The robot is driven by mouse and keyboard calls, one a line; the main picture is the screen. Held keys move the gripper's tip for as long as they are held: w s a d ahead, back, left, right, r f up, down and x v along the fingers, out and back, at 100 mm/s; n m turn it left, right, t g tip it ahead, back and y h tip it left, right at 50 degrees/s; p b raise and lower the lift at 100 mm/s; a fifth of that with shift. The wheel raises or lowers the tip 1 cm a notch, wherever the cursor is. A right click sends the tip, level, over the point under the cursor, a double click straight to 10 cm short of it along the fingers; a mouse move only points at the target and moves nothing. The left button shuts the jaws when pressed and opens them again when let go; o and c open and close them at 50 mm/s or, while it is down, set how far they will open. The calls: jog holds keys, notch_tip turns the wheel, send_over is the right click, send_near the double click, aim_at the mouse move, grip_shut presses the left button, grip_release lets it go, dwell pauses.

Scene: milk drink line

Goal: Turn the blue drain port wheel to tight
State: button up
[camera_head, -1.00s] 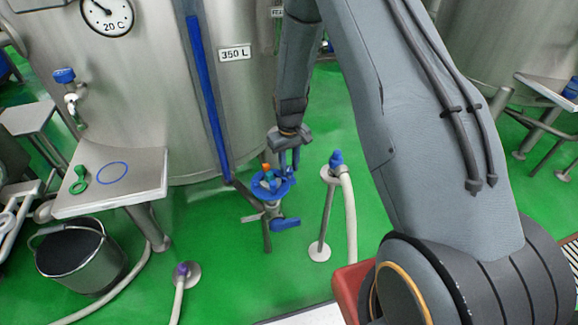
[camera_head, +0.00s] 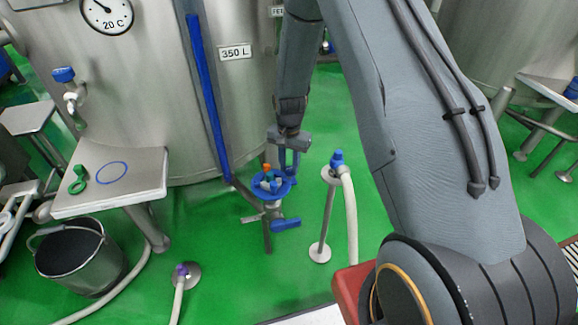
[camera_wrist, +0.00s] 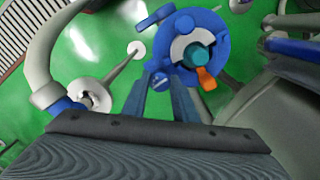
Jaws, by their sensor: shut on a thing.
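The blue drain port wheel (camera_head: 262,188) is at the foot of the tank, at the end of the blue-marked pipe. In the wrist view the wheel (camera_wrist: 214,27) is seen from above, with a teal hub, a pale ring and an orange pointer (camera_wrist: 207,79). My gripper (camera_head: 289,171) reaches down to the wheel's right side. In the wrist view my gripper (camera_wrist: 166,84) has its two blue fingers closed on a small blue knob at the wheel's rim. No tight marking is readable.
A blue lever (camera_head: 286,224) sticks out below the wheel. Just right stands a post with a blue-capped hose end (camera_head: 337,159). A steel shelf (camera_head: 150,172) and a bucket (camera_head: 80,258) are at the left. Green floor lies open in front.

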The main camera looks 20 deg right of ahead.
aim_at(289, 169)
jog(key=shift+m, duration=0.5)
jog(key=o, duration=1)
jog(key=shift+o, duration=0.2)
jog(key=shift+r, duration=0.1)
notch_tip(289, 169, up, 6)
jog(key=shift+w+r+b, duration=0.1)
jog(key=shift+b, duration=0.4)
jog(key=shift+r, duration=0.75)
